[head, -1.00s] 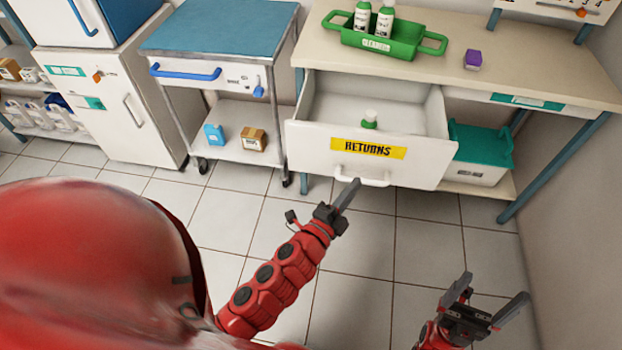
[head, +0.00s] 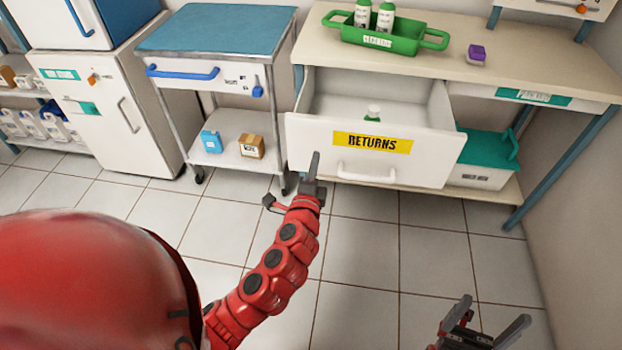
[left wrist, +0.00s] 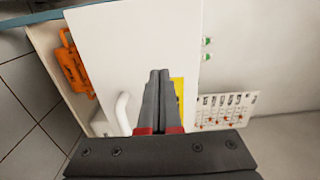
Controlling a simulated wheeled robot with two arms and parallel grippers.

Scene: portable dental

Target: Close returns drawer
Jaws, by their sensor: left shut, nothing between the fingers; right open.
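The returns drawer (head: 310,138) is pulled open under the counter, its white front bearing a yellow RETURNS label (head: 372,142) and a white bar handle (head: 366,174). A small white-and-green bottle (head: 373,113) stands inside. My left gripper (head: 314,160) is shut and empty, its tips in front of the left part of the drawer front, left of the handle. In the left wrist view, the shut fingers (left wrist: 160,75) overlap the white front (left wrist: 120,50), with the handle (left wrist: 122,112) beside them; contact cannot be told. My right gripper (head: 490,318) is open and empty, low at right.
A green carrier (head: 377,40) with two bottles and a purple box (head: 476,54) stand on the counter (head: 540,70). A teal-lidded bin (head: 485,160) sits right of the drawer. A blue-topped cart (head: 215,30) stands left. The tiled floor before the drawer is clear.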

